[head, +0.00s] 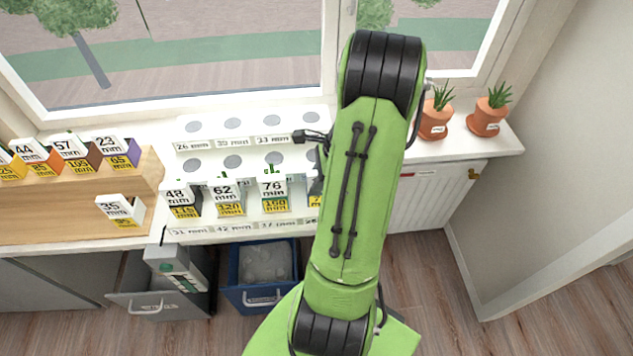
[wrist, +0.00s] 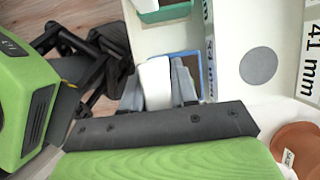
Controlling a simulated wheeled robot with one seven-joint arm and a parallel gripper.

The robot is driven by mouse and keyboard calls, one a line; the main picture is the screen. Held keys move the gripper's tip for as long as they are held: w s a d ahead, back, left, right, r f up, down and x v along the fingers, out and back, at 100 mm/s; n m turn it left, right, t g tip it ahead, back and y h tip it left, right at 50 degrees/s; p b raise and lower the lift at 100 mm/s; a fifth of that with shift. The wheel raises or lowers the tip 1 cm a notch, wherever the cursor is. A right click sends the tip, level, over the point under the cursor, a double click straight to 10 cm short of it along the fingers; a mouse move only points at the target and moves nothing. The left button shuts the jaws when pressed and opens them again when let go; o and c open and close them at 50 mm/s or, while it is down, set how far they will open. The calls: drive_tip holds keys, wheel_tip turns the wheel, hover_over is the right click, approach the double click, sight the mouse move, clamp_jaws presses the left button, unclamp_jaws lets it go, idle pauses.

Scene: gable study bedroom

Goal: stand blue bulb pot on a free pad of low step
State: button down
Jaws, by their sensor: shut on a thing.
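My gripper (wrist: 168,88) is shut on the blue bulb pot (wrist: 200,76) in the wrist view. Only a blue edge and a white face of the pot show; the fingers hide the rest. The pot is in line with a green pot at the front of the white stepped stand (head: 170,182). I cannot tell whether it touches the low step (head: 243,228). In the head view my arm hides most of the gripper, and a yellow label edge (head: 315,200) shows beside it. Pots marked 48 (head: 177,194), 62 (head: 223,192) and 76 (head: 272,187) stand on the low step.
Higher steps have bare grey pads (head: 232,162), one also in the wrist view (wrist: 258,67). Several numbered pots stand on the wooden board (head: 70,200) at left. Two terracotta plants (head: 435,122) (head: 486,121) stand at right. An open drawer (head: 150,305) and blue bin (head: 262,295) are below.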

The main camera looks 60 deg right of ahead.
drive_tip(key=shift+s+r, duration=0.15)
drive_tip(key=shift+s, duration=0.05)
drive_tip(key=c, duration=0.9)
unclamp_jaws()
drive_tip(key=shift+f, duration=0.2)
drive_tip(key=p+v, duration=0.3)
drive_tip(key=v, duration=0.9)
drive_tip(key=w+a+r+n+h, duration=0.1)
drive_tip(key=w+a+r+n, duration=0.25)
drive_tip(key=a+n, duration=0.35)
drive_tip(key=w+a+r+n+h, duration=0.1)
drive_tip(key=w+a+r+n, duration=0.3)
drive_tip(key=a, duration=0.5)
drive_tip(key=s+a+r+n, duration=0.1)
drive_tip(key=s+a+n, duration=0.2)
drive_tip(key=a+n, duration=0.1)
drive_tip(key=s+a+r+n+t, duration=0.1)
drive_tip(key=s+a+r+n, duration=0.1)
drive_tip(key=a+n, duration=0.3)
drive_tip(key=s+a+r+n+t+h, duration=0.1)
drive_tip(key=s+a+n, duration=0.3)
drive_tip(key=n, duration=0.3)
drive_tip(key=shift+s+a+r+n, duration=0.2)
drive_tip(key=shift+a+n, duration=0.2)
